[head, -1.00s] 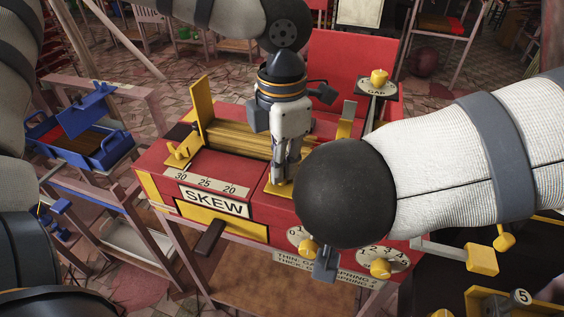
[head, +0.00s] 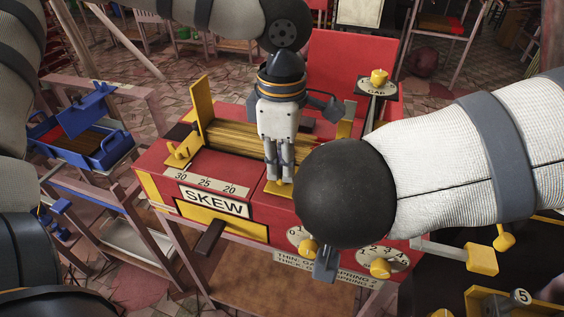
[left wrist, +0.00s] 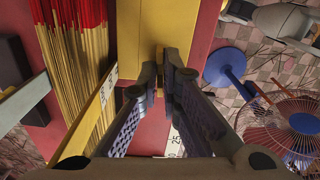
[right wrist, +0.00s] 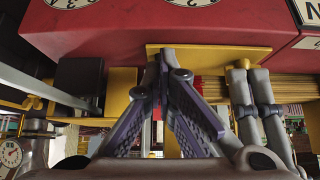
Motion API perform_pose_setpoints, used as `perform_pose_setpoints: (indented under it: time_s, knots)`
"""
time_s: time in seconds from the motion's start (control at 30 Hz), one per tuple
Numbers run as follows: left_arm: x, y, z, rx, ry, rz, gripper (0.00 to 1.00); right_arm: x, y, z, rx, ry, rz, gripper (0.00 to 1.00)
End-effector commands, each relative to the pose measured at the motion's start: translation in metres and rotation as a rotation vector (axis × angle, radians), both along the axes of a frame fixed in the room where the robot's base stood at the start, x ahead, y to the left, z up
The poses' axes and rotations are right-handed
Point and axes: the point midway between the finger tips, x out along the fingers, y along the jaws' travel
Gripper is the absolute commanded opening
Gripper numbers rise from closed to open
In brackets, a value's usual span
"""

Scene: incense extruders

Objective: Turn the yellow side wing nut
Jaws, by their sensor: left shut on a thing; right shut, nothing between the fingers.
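My left gripper (head: 279,178) comes down from above onto the red machine (head: 155,160). Its fingers are shut on a small yellow piece, which looks like the yellow side wing nut (left wrist: 160,54). The fingertips mostly hide that piece, and a yellow plate (left wrist: 183,25) lies beneath it in the left wrist view. My right gripper (right wrist: 164,62) is shut and empty in the right wrist view, with its tips close to a yellow plate (right wrist: 200,58); I cannot tell if they touch. In the head view the right arm hides it.
Bundled sticks (head: 232,139) lie behind the left gripper. The SKEW label (head: 216,203) and two dials with yellow knobs (head: 380,268) are on the machine's front. Another yellow winged piece (head: 180,152) stands at its left. A blue box (head: 105,152) sits on the left stand.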

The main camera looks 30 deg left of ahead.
Motion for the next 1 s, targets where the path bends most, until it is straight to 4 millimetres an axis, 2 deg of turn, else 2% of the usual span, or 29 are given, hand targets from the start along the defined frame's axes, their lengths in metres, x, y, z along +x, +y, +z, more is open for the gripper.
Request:
perform_pose_setpoints:
  time_s: [0.47,0.57,0.6,0.87,1.0]
  knots:
    - [-0.001,0.001,0.0,0.003,0.002,-0.014,0.0,0.001,-0.002,-0.001,-0.004,0.0,-0.006,0.0]
    - [-0.001,0.001,0.0,0.002,0.002,-0.013,0.22,0.001,-0.002,-0.001,-0.004,0.0,-0.006,0.0]
    - [0.0,0.001,0.0,0.002,0.002,-0.013,0.26,0.001,-0.002,-0.001,-0.004,0.0,-0.006,0.0]
    - [0.0,0.0,0.0,0.002,0.002,-0.013,0.26,0.001,-0.001,-0.001,-0.003,0.0,-0.004,0.0]
    - [0.001,0.0,0.018,0.0,-0.004,-0.012,0.26,0.001,-0.001,-0.001,-0.003,0.0,-0.003,0.0]
